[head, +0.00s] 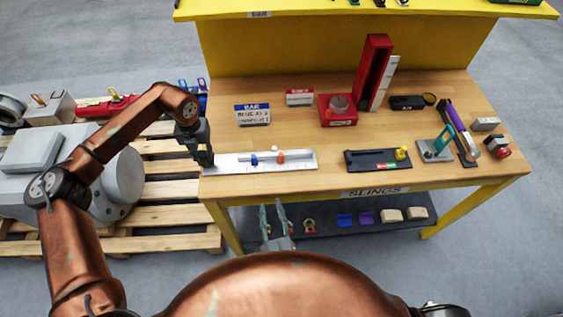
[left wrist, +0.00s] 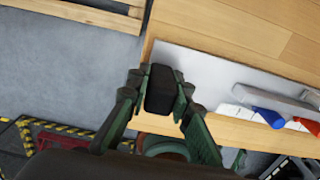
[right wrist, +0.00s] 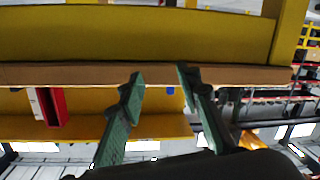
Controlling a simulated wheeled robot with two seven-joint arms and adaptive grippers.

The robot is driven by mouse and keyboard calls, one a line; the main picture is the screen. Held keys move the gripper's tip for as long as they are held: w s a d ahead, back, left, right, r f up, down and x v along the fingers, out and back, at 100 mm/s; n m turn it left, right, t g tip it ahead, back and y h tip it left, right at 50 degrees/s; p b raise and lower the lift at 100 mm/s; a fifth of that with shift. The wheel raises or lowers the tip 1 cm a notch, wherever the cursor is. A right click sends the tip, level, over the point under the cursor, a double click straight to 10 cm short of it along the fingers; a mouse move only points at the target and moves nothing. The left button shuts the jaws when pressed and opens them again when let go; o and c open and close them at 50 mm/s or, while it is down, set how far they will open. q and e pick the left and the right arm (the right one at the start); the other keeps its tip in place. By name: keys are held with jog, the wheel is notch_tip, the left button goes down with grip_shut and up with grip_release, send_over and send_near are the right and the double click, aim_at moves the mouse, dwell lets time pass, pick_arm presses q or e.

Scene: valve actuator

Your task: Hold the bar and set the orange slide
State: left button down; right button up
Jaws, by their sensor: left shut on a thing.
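The white bar (head: 225,162) lies along the front left edge of the wooden table, with a ruled scale and a rail. A blue slide (head: 255,160) and the orange slide (head: 281,158) sit on the rail, orange to the right of blue. Both slides also show in the left wrist view, blue (left wrist: 268,117) and orange (left wrist: 307,123). My right gripper (head: 273,206) is open and empty, in front of the table edge and below the bar. Its fingers stand apart in the right wrist view (right wrist: 160,72).
A dark tray with a yellow knob (head: 401,153) lies right of the bar. A lower shelf (head: 325,226) holds small parts. A pallet (head: 170,215) is at the left.

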aim_at(282, 159)
jog(key=w+d+r+m+t+h, duration=0.1)
jog(key=w+d+r+m+h, duration=0.1)
jog(key=d+r+m, duration=0.4)
jog(key=shift+n, duration=0.6)
jog(key=w, duration=0.4)
jog(key=w+a, duration=0.1)
jog(key=w, duration=0.7)
jog(key=shift+a+r, duration=0.25)
jog(key=shift+r, duration=0.05)
jog(key=shift+c, duration=0.5)
grip_shut()
